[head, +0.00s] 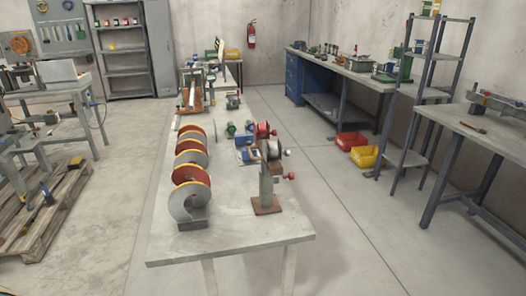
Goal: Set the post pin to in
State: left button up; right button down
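A grey upright post (266,186) on a brown base plate (268,205) stands on the near part of the long grey table (235,240). A small red knob (291,176) sticks out to the right of the post at mid height; it may be the post pin, but how far in it sits is too small to tell. A dark round part with a pale disc (285,153) is at the post's top, with red parts (264,129) just behind. Neither gripper is in view.
A blue part (243,150) and a green part (231,130) lie behind the post. Red (350,140) and yellow (364,156) bins sit on the floor at right. The table's front end and the floor right of it are clear.

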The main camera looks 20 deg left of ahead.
aim_at(290, 176)
jog(key=u, duration=0.3)
jog(key=i+l+u, duration=0.1)
jog(key=l+u, duration=0.4)
jog(key=u, duration=0.2)
jog(key=i+l+u, duration=0.1)
jog(key=l+u, duration=0.35)
jog(key=l, duration=0.75)
jog(key=k+l+u, duration=0.15)
jog(key=l, duration=0.75)
jog(key=i+l, duration=0.05)
jog(key=i, duration=0.05)
